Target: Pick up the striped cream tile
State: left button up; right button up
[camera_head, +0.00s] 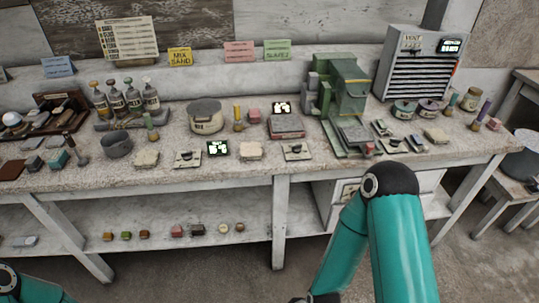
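I cannot pick out stripes on any tile at this size. Several cream pieces lie along the front of the workbench (225,170): a rough cream piece (146,158), a flat cream tile with a dark mark (188,158), another rough cream piece (250,151) and a second flat marked tile (297,151). One more pale piece (435,136) lies at the right. My teal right arm rises at the lower right, in front of the bench. A bit of my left arm shows in the bottom left corner. Neither gripper shows in the head view.
A green machine (347,88) and a grey slatted cabinet (412,68) stand on the bench's right half. A lidded pot (205,117) and a grey bowl (117,145) stand left of them. A lower shelf (160,255) holds small blocks and discs. A stool (500,185) stands right.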

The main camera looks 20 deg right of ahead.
aim_at(253, 149)
jog(key=u, duration=0.15)
jog(key=i, duration=0.95)
jog(key=z, duration=0.05)
